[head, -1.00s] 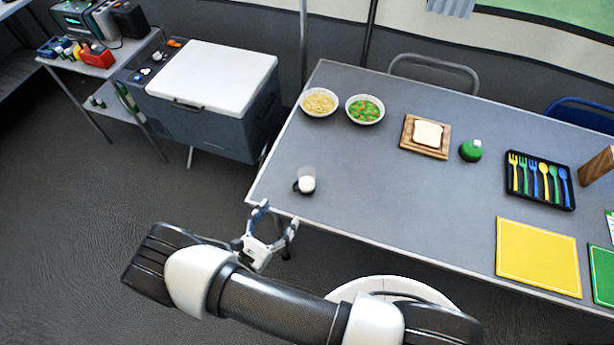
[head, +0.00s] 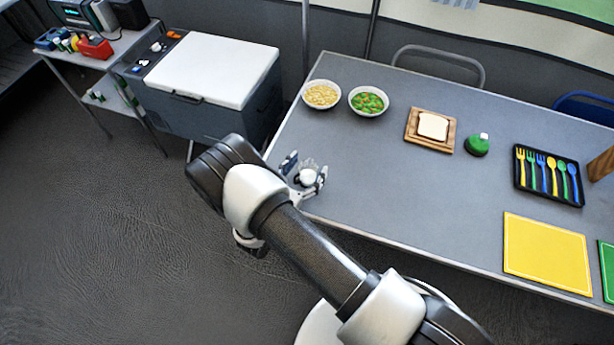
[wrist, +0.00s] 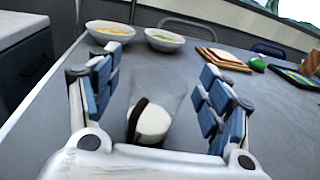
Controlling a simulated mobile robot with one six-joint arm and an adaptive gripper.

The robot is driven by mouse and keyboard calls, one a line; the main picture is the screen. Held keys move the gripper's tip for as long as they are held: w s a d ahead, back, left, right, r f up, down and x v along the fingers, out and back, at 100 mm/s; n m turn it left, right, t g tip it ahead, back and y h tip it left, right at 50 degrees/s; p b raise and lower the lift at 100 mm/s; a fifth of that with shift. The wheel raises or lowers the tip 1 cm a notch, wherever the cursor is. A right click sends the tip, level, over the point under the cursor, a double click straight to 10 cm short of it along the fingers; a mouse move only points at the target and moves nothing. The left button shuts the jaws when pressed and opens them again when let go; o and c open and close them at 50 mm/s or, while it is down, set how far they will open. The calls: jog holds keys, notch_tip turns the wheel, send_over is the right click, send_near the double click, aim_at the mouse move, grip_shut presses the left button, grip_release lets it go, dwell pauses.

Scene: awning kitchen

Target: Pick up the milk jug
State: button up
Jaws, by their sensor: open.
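The milk jug (wrist: 153,121) is a small clear vessel with white milk in it and a dark handle on its left side. It stands upright near the left end of the grey table (head: 420,190). In the wrist view it sits between the two blue-padded fingers of my gripper (wrist: 160,105), with a gap on each side. In the head view my gripper (head: 305,172) is around the jug (head: 308,176), which is partly hidden by the gripper. The gripper is open and holds nothing.
Two bowls (head: 321,95) (head: 369,101) stand behind the jug. Bread on a wooden board (head: 414,138), a green bottle (head: 477,146), a cutlery tray (head: 519,180) and a yellow mat (head: 546,252) lie to the right. A cooler (head: 205,75) stands left of the table.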

jog(key=shift+w+d, duration=0.1)
jog(key=shift+w, duration=0.1)
jog(key=shift+c, duration=0.4)
jog(key=c, duration=1.3)
